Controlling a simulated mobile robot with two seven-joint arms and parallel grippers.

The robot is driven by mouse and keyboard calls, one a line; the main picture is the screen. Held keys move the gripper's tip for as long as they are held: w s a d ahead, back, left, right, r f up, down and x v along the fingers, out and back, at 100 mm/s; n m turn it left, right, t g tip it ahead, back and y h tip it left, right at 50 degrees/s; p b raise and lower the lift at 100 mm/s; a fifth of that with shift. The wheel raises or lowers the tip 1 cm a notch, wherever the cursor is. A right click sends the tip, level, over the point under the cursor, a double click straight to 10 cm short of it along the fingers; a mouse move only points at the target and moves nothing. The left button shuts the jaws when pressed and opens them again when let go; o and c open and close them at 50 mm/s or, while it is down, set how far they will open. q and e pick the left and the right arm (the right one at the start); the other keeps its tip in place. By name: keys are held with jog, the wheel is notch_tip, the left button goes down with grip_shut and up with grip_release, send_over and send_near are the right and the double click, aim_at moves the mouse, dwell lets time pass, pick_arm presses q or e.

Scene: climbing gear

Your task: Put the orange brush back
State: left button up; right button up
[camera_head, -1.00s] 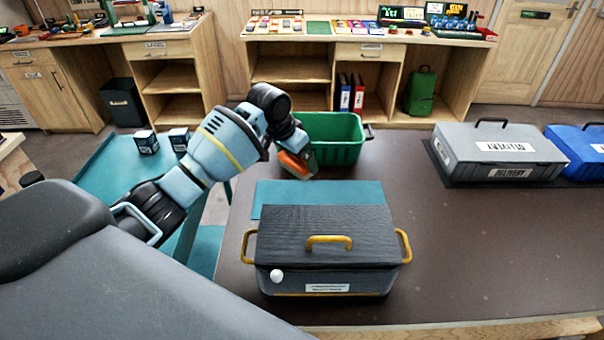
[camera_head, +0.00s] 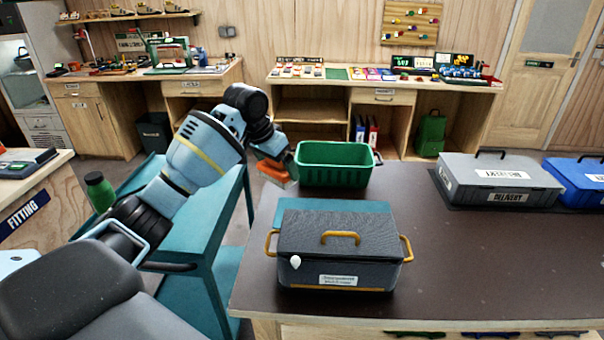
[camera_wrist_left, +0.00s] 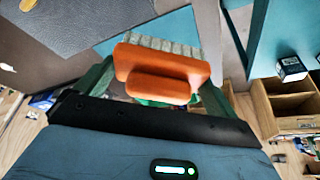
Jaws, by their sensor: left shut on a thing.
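The orange brush (camera_head: 273,172) is held in my left gripper (camera_head: 286,167), to the left of the green bin and above the table's left edge. In the left wrist view the brush (camera_wrist_left: 163,70) shows its orange back and handle, with pale bristles along the far side. The wrist view shows green fingers on both sides of it. The green open bin (camera_head: 333,176) stands on the dark table, and its inside is mostly hidden. My right gripper is not in view.
A dark lidded box (camera_head: 338,246) with yellow handles sits on the dark table (camera_head: 470,260). A grey delivery case (camera_head: 500,180) and a blue case (camera_head: 580,182) stand at the right. A teal cart (camera_head: 215,225) is left of the table. The table's middle right is clear.

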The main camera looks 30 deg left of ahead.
pick_arm(q)
jog(key=s+a+n, duration=0.2)
jog(key=s+a, duration=0.2)
jog(key=a, duration=0.8)
jog(key=shift+y, duration=0.4)
jog(key=s+d+f, duration=0.5)
jog(key=s+f, duration=0.1)
jog(key=s+d+f, duration=0.5)
jog(key=f, duration=0.2)
jog(key=s+d+f, duration=0.6)
jog(key=f, duration=0.1)
jog(key=shift+s, duration=0.35)
jog(key=d+f, duration=0.1)
jog(key=d, duration=1.4)
jog(key=shift+s+f, duration=0.15)
jog(key=shift+f, duration=0.05)
jog(key=shift+a, duration=0.1)
